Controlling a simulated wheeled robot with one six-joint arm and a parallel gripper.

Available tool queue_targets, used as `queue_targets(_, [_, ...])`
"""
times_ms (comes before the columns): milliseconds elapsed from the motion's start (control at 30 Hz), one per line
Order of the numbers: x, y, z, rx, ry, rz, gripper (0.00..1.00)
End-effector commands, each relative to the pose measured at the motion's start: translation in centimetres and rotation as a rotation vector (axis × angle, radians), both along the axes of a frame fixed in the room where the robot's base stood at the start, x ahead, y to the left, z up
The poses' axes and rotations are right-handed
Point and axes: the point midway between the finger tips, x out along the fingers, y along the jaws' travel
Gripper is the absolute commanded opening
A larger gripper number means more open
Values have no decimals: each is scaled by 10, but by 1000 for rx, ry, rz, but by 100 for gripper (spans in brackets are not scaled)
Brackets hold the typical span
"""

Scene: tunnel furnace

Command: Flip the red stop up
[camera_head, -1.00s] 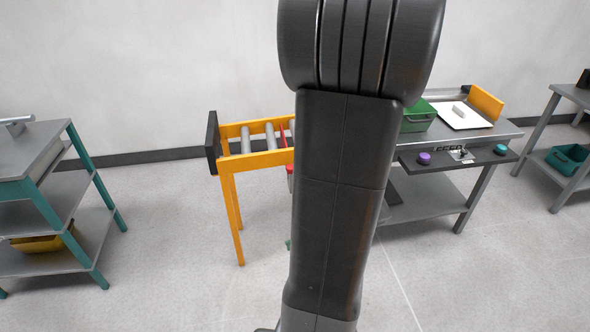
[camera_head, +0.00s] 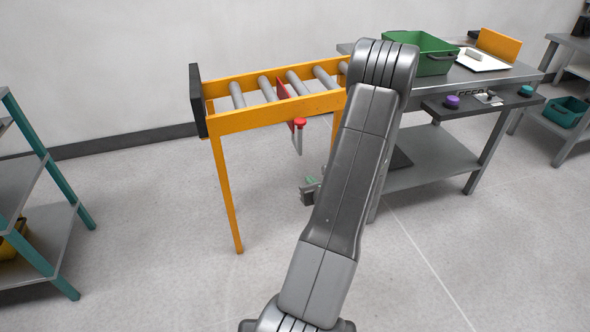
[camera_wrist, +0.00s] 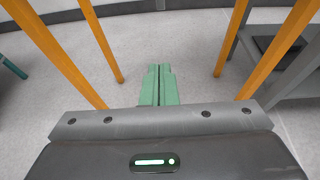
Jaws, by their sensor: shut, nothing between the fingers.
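The red stop (camera_head: 281,88) shows among the rollers of the orange roller conveyor (camera_head: 240,121) in the head view. Its red pivot (camera_head: 299,122) is on the near rail, and a grey lever (camera_head: 298,142) hangs down from it. My gripper (camera_head: 311,180) is below the conveyor, low and to the right of the lever, partly hidden by my arm. In the wrist view my gripper's green fingers (camera_wrist: 159,84) are together with nothing between them, pointing at the floor between the orange legs (camera_wrist: 102,42). The stop is not in the wrist view.
A black end plate (camera_head: 198,100) closes the conveyor's left end. To the right is a grey workbench (camera_head: 440,158) with a green bin (camera_head: 420,55), a white tray (camera_head: 488,62) and a purple button (camera_head: 452,101). A shelf (camera_head: 20,170) stands at left. Floor in front is clear.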

Motion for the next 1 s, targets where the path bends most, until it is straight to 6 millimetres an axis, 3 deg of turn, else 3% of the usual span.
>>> queue_targets(267, [27, 6, -13, 6, -1, -11, 0])
queue_targets(600, [93, 28, -38, 6, -2, -11, 0])
queue_targets(800, [92, 27, -9, 5, -3, -14, 0])
queue_targets(1000, [91, 27, 3, 6, 0, -12, 0])
